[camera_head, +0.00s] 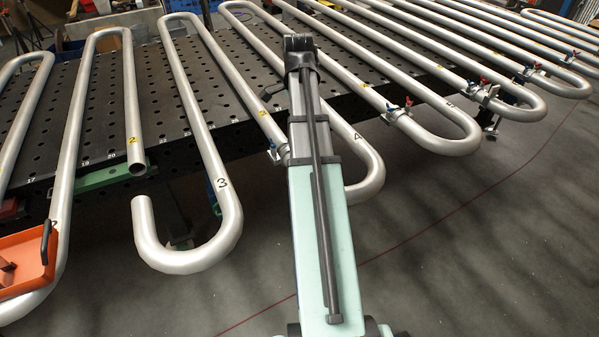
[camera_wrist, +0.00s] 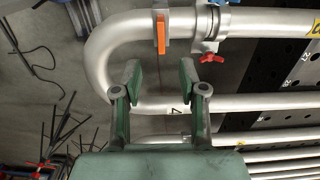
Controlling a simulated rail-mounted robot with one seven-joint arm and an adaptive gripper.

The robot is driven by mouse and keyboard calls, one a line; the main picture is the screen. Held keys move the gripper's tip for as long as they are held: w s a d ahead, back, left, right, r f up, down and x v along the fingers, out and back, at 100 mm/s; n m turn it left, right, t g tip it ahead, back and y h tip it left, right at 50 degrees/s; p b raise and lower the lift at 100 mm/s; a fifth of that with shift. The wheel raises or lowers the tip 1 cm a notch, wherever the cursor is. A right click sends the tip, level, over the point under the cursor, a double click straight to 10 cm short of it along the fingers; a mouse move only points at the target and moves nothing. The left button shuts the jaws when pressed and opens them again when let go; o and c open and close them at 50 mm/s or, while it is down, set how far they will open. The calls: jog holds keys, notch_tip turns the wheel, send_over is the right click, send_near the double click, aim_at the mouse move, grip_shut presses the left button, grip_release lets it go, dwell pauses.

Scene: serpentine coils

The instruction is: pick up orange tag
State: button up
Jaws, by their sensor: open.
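In the wrist view, a narrow orange piece (camera_wrist: 161,34), which looks like the orange tag, lies across the upper pipe, just right of its bend. My gripper (camera_wrist: 160,78) is open and empty, with its two green finger pads apart. The orange piece is beyond the fingertips, in line with the gap between them. Nothing touches it from my gripper. In the head view, my arm runs up the middle and I cannot make out the gripper's fingers. An orange plate (camera_head: 22,262) with a dark handle is at the lower left there; I cannot tell if it is the same thing.
Bent metal pipes (camera_head: 205,130) lie across a perforated dark table (camera_head: 240,70). A clamp with a red handle (camera_wrist: 210,58) grips the pipe right of the orange piece. Dark rods (camera_wrist: 65,130) stand at the wrist view's lower left. Grey floor (camera_head: 480,240) is open at right.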

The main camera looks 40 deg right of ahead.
notch_tip(320, 180, down, 7)
jog(key=shift+f+p, duration=0.15)
jog(key=shift+p, duration=0.55)
jog(key=shift+d+f+p, duration=0.2)
jog(key=shift+f+p, duration=0.8)
jog(key=shift+f, duration=1.65)
grip_shut()
